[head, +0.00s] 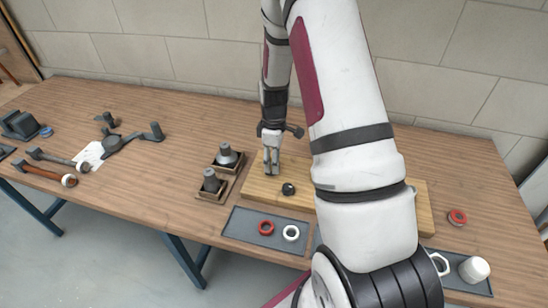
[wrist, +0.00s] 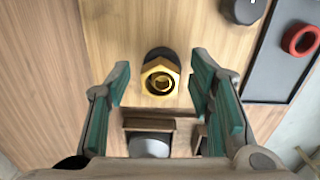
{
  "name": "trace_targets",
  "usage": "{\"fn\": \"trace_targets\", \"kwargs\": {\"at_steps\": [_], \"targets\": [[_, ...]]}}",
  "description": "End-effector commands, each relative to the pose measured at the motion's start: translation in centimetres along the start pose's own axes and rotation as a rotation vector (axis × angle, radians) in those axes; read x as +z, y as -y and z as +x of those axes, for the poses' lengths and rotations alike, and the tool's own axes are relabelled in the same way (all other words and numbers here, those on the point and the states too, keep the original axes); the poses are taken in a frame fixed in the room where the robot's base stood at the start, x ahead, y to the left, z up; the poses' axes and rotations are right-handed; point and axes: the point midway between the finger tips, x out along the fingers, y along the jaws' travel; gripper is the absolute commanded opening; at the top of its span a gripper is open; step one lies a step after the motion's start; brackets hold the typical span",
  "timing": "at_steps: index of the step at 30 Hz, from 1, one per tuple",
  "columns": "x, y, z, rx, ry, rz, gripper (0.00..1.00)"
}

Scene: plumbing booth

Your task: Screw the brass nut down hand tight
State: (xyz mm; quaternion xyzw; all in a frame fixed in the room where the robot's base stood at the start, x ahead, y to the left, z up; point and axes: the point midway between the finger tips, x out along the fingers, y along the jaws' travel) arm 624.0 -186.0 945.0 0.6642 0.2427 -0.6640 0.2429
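The brass nut (wrist: 161,78) shows in the wrist view as a gold hexagon with a hole in the middle, seen from above. A dark rounded part (wrist: 160,53) shows just behind it, over the wooden board (wrist: 110,35). My gripper (wrist: 160,68) is open, with one green-padded finger on each side of the nut and a clear gap on both sides. In the head view my gripper (head: 271,160) points down over the left end of the board (head: 262,192). The nut cannot be made out there.
A black knob (head: 288,188) stands on the board close by. A grey tray (head: 240,226) in front holds a red ring (head: 267,226) and a white ring (head: 291,233). Two grey fittings (head: 227,155) (head: 210,182) sit in wooden holders to the left. Tools (head: 50,173) lie further left.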

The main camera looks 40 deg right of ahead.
Motion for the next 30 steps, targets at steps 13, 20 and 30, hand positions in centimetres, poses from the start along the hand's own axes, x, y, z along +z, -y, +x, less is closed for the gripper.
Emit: {"fn": "trace_targets", "kwargs": {"at_steps": [13,20,30], "targets": [[-0.08,0.15,0.09,-0.001,0.000,0.138,0.01],[-0.14,0.38,0.23,0.000,0.001,0.457,0.01],[-0.31,0.60,0.36,-0.001,0.001,0.720,0.01]]}}
